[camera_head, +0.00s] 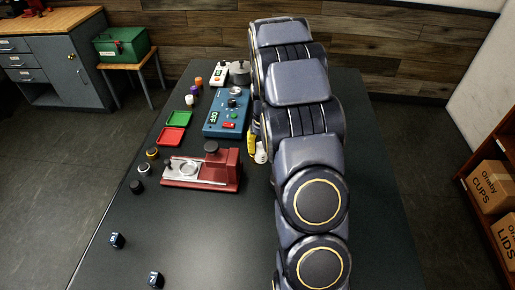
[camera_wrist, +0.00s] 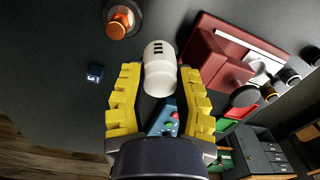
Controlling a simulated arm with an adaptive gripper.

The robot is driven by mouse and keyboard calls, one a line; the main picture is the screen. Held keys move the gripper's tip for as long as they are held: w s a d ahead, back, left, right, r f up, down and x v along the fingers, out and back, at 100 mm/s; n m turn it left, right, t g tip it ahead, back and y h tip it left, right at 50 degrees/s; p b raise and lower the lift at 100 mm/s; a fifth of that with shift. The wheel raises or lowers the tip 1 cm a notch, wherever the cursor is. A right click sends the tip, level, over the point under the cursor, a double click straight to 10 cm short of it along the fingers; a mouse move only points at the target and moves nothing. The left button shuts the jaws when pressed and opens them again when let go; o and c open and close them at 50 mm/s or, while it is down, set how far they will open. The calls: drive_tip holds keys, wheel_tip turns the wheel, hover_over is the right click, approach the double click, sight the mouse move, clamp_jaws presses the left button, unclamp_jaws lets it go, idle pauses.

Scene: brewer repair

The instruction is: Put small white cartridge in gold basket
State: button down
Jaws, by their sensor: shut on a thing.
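My gripper (camera_wrist: 160,88) has yellow ribbed fingers and is shut on a white rounded cartridge (camera_wrist: 160,70) with dark slots in its end. In the head view the cartridge (camera_head: 261,153) and a yellow finger show just right of the red station, partly hidden by my arm. A small round piece with a gold ring (camera_head: 152,153), seemingly the gold basket, stands on the table left of the red station; it also shows in the wrist view (camera_wrist: 268,93). The gripper is well to its right in the head view.
Silver (camera_head: 144,168) and black (camera_head: 137,187) round pieces stand beside the gold one. The red station (camera_head: 205,180), blue device (camera_head: 226,115), green tray (camera_head: 179,118) and red tray (camera_head: 171,136) are nearby. An orange-topped round thing (camera_wrist: 118,22) shows in the wrist view.

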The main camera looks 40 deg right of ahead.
drive_tip(key=w+d+f, duration=0.2)
drive_tip(key=w, duration=0.1)
drive_tip(key=w+d+f, duration=0.2)
drive_tip(key=w+f, duration=0.1)
drive_tip(key=w+d+f, duration=0.2)
drive_tip(key=f, duration=0.1)
drive_tip(key=shift+w, duration=0.4)
drive_tip(key=shift+w+f, duration=0.1)
drive_tip(key=shift+f, duration=0.1)
drive_tip(key=shift+w+d+f, duration=0.1)
drive_tip(key=shift+d+f, duration=0.05)
drive_tip(key=shift+f, duration=1.45)
drive_tip(key=shift+f, duration=0.15)
drive_tip(key=c, duration=0.8)
unclamp_jaws()
drive_tip(key=shift+c, duration=0.2)
